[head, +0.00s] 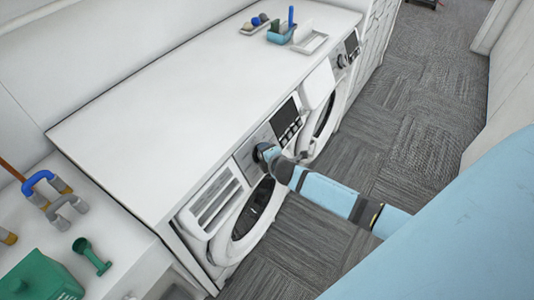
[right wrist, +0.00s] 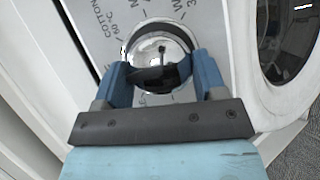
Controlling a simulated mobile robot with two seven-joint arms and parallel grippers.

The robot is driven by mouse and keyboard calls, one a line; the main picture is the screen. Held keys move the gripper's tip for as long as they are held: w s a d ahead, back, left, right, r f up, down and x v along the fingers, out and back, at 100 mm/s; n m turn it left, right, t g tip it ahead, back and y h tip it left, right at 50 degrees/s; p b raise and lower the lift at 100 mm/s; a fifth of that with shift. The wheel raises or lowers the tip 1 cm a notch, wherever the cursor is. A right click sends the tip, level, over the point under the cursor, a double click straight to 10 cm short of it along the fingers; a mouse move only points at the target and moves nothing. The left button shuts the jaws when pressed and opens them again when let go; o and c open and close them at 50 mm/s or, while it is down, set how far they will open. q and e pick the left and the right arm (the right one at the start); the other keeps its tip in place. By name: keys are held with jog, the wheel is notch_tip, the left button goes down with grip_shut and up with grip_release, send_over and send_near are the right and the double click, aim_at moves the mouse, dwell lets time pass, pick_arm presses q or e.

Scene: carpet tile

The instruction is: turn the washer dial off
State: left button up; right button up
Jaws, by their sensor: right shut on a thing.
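The near washer (head: 228,198) stands under the white counter, with its dial on the panel above the round door. In the right wrist view the dial (right wrist: 160,50) is a shiny chrome knob with printed labels around it, "COTTON" readable at the upper left. My right gripper (right wrist: 160,75) has its two blue fingers on either side of the dial, shut on it. In the head view my right gripper (head: 266,154) is at the washer panel and covers most of the dial. My left gripper is not in view.
A second washer (head: 328,100) stands farther along the same counter (head: 200,90). A blue caddy (head: 280,36) and white trays sit at its far end. A green box (head: 45,275) and a scoop (head: 90,255) lie at lower left. The carpet floor is clear.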

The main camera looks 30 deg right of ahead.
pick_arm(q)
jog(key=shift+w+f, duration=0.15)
pick_arm(e)
jog(key=o, duration=0.9)
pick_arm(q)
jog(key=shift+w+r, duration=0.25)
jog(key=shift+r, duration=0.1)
pick_arm(e)
jog(key=shift+s, duration=0.25)
pick_arm(q)
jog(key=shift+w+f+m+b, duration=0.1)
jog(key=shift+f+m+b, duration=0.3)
jog(key=shift+b, duration=0.4)
pick_arm(e)
jog(key=v, duration=1.3)
jog(key=shift+s+r, duration=0.1)
jog(key=shift+r, duration=0.05)
